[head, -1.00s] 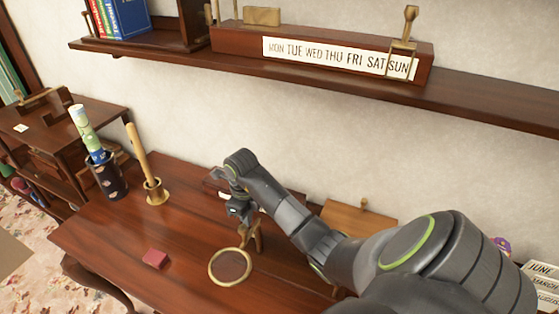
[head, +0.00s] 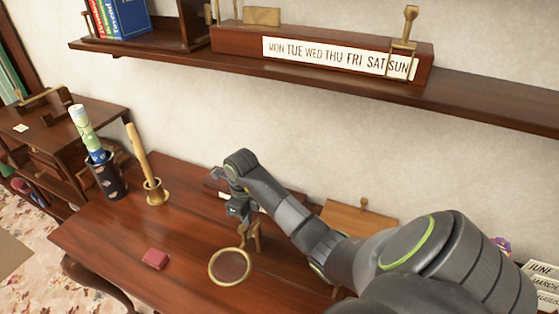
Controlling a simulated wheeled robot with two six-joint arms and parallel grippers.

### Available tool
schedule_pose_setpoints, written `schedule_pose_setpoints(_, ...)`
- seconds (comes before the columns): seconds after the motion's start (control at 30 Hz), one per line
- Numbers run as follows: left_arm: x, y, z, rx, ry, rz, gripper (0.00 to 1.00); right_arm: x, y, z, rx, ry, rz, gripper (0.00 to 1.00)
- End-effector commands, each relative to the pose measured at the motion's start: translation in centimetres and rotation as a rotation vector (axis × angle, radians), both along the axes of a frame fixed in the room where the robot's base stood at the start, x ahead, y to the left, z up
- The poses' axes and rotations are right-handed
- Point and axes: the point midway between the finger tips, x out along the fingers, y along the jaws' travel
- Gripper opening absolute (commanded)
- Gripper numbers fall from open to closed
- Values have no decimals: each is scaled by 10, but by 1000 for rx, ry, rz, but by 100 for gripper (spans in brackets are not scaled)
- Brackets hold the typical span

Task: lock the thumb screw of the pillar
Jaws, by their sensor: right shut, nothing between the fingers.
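A brass pillar (head: 255,238) stands on the wooden desk, beside a round brass-rimmed lens (head: 230,267). I take it to be the task's pillar; its thumb screw is too small or too hidden to make out. My right gripper (head: 240,211) points down just above and left of the pillar's top. It is shut and empty. I cannot tell whether it touches the pillar. My left gripper is not in view.
A red block (head: 155,259) lies left of the lens. A brass holder (head: 154,191) with a wooden rod and a dark cup (head: 107,178) with rolled papers stand at the desk's left. A shelf (head: 470,98) with a weekday box (head: 235,42) overhangs behind.

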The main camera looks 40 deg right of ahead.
Motion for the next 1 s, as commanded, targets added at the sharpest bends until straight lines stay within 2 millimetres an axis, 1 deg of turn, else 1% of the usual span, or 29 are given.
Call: schedule_pose_setpoints(1.0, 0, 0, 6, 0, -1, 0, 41, -15, 37, 0, 1, 2, 1, 0)
